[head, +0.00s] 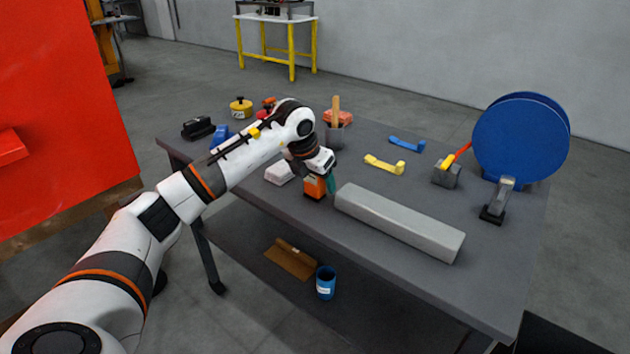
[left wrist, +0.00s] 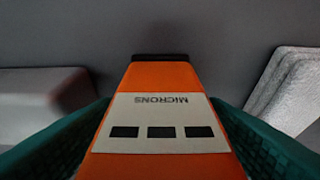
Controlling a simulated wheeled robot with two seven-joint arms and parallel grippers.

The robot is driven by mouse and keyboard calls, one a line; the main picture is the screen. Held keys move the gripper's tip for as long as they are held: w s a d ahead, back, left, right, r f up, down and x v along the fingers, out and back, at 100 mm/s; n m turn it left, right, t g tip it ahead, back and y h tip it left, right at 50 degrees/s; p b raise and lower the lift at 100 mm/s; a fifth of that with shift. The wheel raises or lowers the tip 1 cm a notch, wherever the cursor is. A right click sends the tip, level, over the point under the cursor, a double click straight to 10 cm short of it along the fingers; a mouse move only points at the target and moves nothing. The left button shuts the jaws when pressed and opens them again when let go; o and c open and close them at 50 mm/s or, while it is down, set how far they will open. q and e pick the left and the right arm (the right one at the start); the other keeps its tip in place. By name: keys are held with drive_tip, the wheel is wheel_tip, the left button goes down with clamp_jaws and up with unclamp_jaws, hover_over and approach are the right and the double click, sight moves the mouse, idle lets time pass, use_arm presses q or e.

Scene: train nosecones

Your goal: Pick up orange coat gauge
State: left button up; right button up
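The orange coat gauge (head: 314,188) is near the front edge of the grey table, below my left wrist. In the left wrist view the gauge (left wrist: 170,76) is orange with a pale face plate, marked MICRONS, and dark windows. My left gripper (head: 318,183) points down around it. Its green fingers (left wrist: 160,110) press close against both sides of the gauge, with no clear gap, so it looks shut on it. I cannot tell whether the gauge is off the table. My right gripper is not in view.
A long grey block (head: 398,222) lies just right of the gauge, and a pale block (head: 279,173) lies left of it. Yellow (head: 385,164) and blue (head: 406,145) handles, a grey cup (head: 336,137) and a large blue disc (head: 520,138) stand farther back.

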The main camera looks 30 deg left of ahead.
use_arm(q)
drive_tip(key=shift+r, duration=0.1)
drive_tip(key=c, duration=1)
